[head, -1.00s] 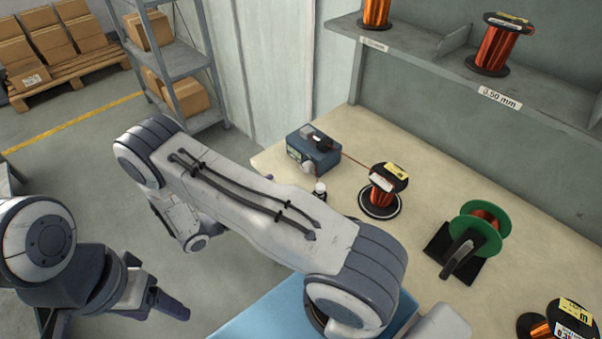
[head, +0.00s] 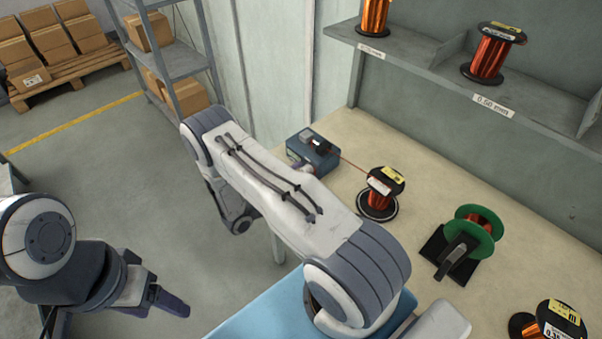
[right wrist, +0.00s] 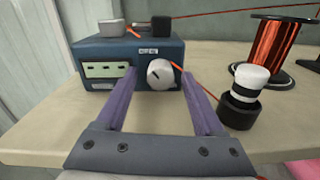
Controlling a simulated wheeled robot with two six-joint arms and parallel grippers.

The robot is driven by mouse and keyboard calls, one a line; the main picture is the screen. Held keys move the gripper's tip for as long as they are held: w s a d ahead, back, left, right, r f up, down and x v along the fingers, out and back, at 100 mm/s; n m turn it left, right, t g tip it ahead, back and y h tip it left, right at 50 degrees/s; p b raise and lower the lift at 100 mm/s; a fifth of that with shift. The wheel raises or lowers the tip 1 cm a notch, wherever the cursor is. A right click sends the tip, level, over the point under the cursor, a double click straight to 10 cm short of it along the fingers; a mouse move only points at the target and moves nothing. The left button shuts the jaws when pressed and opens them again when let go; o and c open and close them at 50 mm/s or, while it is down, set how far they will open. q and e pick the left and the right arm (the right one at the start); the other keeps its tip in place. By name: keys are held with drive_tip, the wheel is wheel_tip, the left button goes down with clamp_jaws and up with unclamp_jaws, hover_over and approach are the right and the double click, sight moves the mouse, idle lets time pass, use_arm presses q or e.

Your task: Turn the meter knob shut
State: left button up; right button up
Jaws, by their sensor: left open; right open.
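The meter is a blue box (head: 318,152) at the far left end of the bench. The right wrist view shows its front (right wrist: 106,80), with a green-and-white panel at left and a round pale knob (right wrist: 160,74). A short dark mark on the knob slants. My right gripper (right wrist: 160,82) is open, with its purple fingers on either side of the knob. I cannot tell whether they touch it. My left gripper (head: 168,300) is open and empty over the floor at lower left.
A copper wire spool (head: 380,190) stands right of the meter, with wire running between them. A white-capped black post (right wrist: 243,88) stands close to my right finger. A green spool (head: 474,232) on a black stand is further right. A shelf (head: 440,78) overhangs the back.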

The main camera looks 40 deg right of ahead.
clamp_jaws()
